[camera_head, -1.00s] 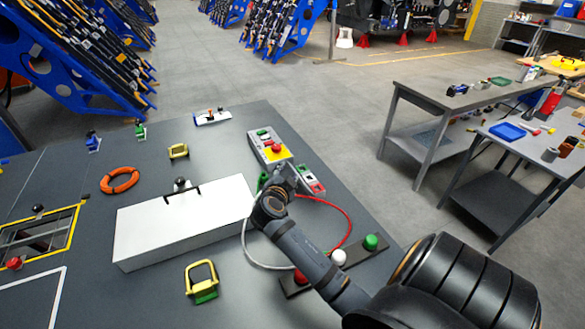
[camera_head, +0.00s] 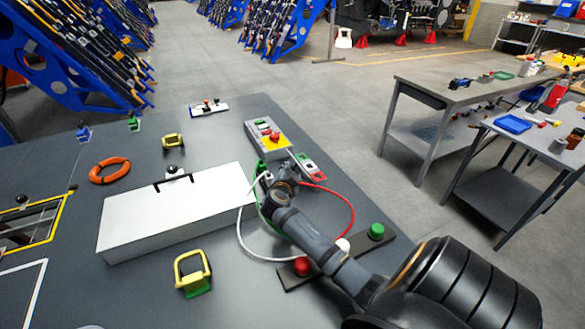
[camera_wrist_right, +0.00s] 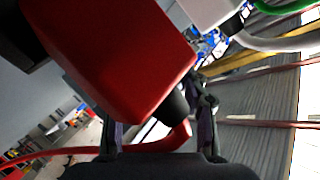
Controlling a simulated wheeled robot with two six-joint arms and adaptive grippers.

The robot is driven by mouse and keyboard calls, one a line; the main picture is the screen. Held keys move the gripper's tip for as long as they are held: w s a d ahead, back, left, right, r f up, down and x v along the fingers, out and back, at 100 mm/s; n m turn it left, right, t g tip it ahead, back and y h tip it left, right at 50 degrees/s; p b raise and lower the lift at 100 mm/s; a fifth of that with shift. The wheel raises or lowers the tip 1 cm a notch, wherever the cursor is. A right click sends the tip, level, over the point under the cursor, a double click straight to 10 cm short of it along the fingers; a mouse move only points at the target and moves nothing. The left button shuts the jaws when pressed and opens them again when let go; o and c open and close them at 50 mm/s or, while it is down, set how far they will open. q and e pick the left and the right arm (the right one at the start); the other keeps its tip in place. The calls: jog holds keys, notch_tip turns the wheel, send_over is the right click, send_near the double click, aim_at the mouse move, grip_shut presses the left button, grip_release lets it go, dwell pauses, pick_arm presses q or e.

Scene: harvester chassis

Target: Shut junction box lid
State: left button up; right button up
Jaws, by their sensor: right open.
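A long white box (camera_head: 180,213) lies on the dark table; its top looks flat and a black handle shows along its far edge. I cannot tell whether this is the junction box or whether its lid is shut. My right gripper (camera_head: 268,180) is just past the box's right end, among white, green and red cables. In the right wrist view my open right gripper (camera_wrist_right: 160,125) has fingers either side of a black nub on a large red block (camera_wrist_right: 115,60). Contact is unclear. My left gripper is out of view.
A grey-and-yellow control box (camera_head: 268,138) with a red button stands beyond my gripper. A strip with a red button (camera_head: 302,266) and a green button (camera_head: 376,231) lies under my right arm. A yellow handle (camera_head: 191,273) and an orange ring (camera_head: 110,170) are on the table.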

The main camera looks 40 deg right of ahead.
jog(key=shift+x, duration=1.3)
grip_shut()
